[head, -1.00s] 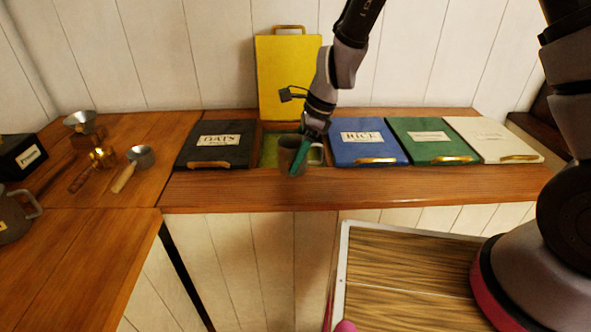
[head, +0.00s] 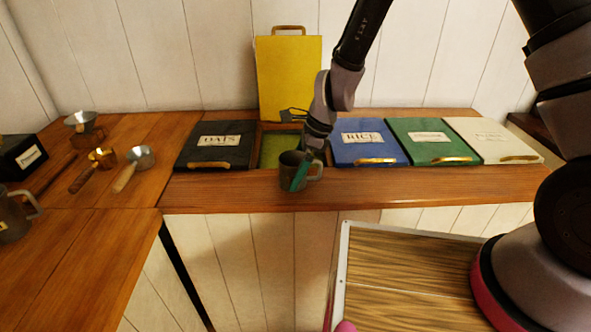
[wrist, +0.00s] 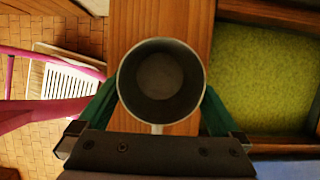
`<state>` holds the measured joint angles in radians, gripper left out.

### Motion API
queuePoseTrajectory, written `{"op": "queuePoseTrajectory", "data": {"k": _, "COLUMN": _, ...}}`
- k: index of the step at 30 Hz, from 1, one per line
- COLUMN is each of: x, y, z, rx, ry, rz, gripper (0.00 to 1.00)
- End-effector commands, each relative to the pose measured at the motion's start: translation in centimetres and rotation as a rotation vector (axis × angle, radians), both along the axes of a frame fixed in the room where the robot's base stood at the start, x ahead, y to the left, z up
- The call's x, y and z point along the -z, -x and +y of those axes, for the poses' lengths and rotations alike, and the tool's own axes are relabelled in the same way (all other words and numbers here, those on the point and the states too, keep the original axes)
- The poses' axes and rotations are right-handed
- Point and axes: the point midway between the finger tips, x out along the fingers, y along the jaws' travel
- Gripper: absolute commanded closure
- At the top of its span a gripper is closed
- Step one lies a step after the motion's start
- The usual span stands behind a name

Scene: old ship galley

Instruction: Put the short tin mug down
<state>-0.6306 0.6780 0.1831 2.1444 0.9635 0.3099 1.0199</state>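The short tin mug (head: 288,166) is grey and upright, with its handle to the right in the head view. My gripper (head: 302,172) has its green fingers closed around the mug's sides. In the wrist view my gripper (wrist: 160,105) has one finger on each side of the mug (wrist: 160,48), which looks empty inside. The mug is over the wooden counter's front strip (head: 420,182), in front of the open bin. I cannot tell whether its base touches the wood.
The open bin (wrist: 265,80) holds yellow-green contents; its yellow lid (head: 288,75) stands up behind. Closed black (head: 217,155), blue (head: 350,153), green (head: 432,150) and white lids (head: 490,148) flank it. Another mug (head: 14,218) and scoops (head: 140,160) are at left. The front strip right of the mug is clear.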

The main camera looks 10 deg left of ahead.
Motion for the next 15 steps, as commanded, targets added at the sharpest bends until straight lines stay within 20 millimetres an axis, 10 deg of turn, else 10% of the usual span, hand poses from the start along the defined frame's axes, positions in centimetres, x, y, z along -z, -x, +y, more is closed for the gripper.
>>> {"op": "queuePoseTrajectory", "data": {"k": 15, "x": -7.2, "y": -0.8, "z": -2.7, "rx": -0.001, "ry": -0.002, "rz": -0.004, "gripper": 0.0}}
